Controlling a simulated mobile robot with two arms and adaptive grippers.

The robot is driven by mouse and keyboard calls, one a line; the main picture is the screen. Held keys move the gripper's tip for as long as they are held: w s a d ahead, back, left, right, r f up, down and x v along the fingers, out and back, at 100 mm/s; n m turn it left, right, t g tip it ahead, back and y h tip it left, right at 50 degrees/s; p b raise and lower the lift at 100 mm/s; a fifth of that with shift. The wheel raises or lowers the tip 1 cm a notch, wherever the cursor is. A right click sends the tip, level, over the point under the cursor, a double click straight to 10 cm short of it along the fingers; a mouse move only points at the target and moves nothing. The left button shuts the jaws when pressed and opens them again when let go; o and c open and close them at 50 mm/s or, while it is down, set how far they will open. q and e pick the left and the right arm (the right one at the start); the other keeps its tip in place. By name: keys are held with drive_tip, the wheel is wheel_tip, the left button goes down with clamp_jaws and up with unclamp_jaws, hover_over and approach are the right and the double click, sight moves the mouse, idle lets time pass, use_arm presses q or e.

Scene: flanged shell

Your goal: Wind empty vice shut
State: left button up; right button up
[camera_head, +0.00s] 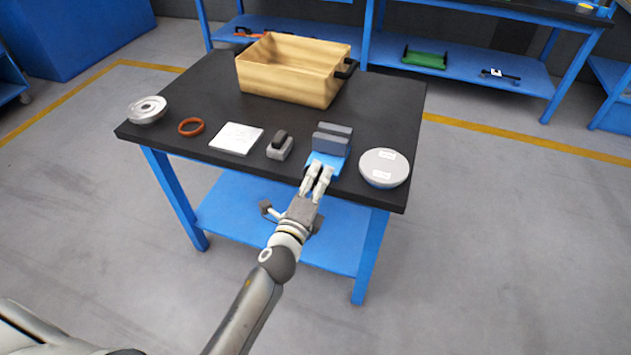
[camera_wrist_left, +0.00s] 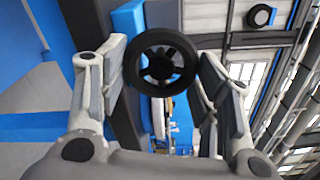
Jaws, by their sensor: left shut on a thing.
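The vice (camera_head: 325,160) stands at the front edge of the black table, with a blue body and two grey jaw blocks (camera_head: 332,138). A narrow gap seems to show between the jaws, with nothing visible in it. My left gripper (camera_head: 320,171) reaches the front of the vice from below. In the left wrist view, the vice's black handwheel (camera_wrist_left: 160,44) sits between the two fingers of my left gripper (camera_wrist_left: 163,65), which is shut on it. The gripper hides the handwheel in the head view. My right gripper is not in view.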

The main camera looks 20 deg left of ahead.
use_arm(q)
drive_tip(key=n, duration=0.3)
drive_tip(key=shift+r+n, duration=0.1)
drive_tip(key=shift+n, duration=0.3)
drive_tip(key=n+p, duration=0.1)
drive_tip(key=n, duration=0.2)
drive_tip(key=shift+r+n, duration=0.1)
drive_tip(key=shift+n, duration=0.2)
drive_tip(key=shift+a+n+p, duration=0.1)
drive_tip(key=shift+n+p, duration=1.6)
drive_tip(key=shift+n, duration=2.4)
drive_tip(key=o, duration=1)
drive_tip(key=shift+o, duration=0.2)
drive_tip(key=shift+r, duration=0.1)
